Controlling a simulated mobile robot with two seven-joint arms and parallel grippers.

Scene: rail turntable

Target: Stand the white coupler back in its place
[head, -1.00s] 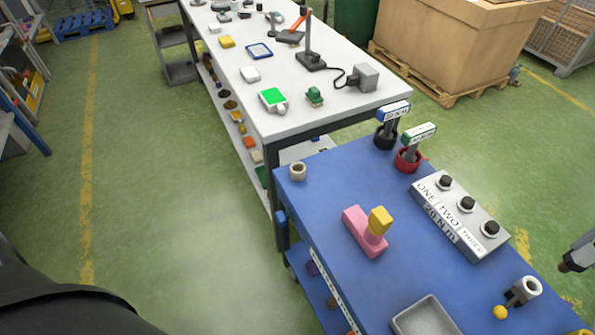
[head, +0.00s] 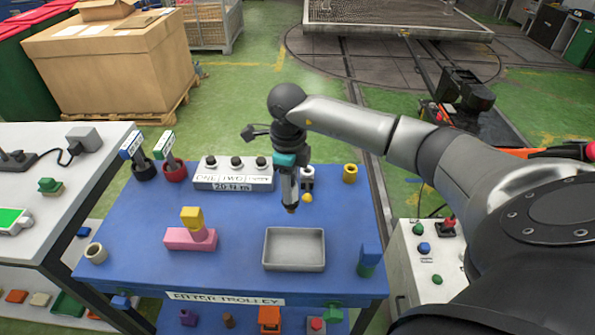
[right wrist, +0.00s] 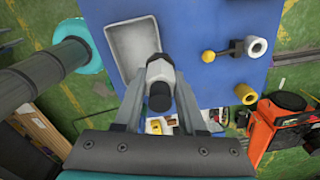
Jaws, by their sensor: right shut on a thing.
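My right gripper (head: 290,208) points down over the blue trolley (head: 240,225), just behind the grey tray (head: 294,266). In the right wrist view its fingers are shut on a light grey piece (right wrist: 159,69) with a black end. I cannot tell whether this piece is the white coupler. A cream ring (head: 96,253) stands at the trolley's left front. A white-ended tube (head: 307,172) with a yellow ball beside it is partly behind the gripper; it also shows in the right wrist view (right wrist: 256,47). My left gripper is out of view.
A yellow ring (head: 350,173) stands at the back right. A pink block (head: 190,239) with a yellow top lies left of the tray. A box with black knobs (head: 233,174) and tools in black and red cups line the back.

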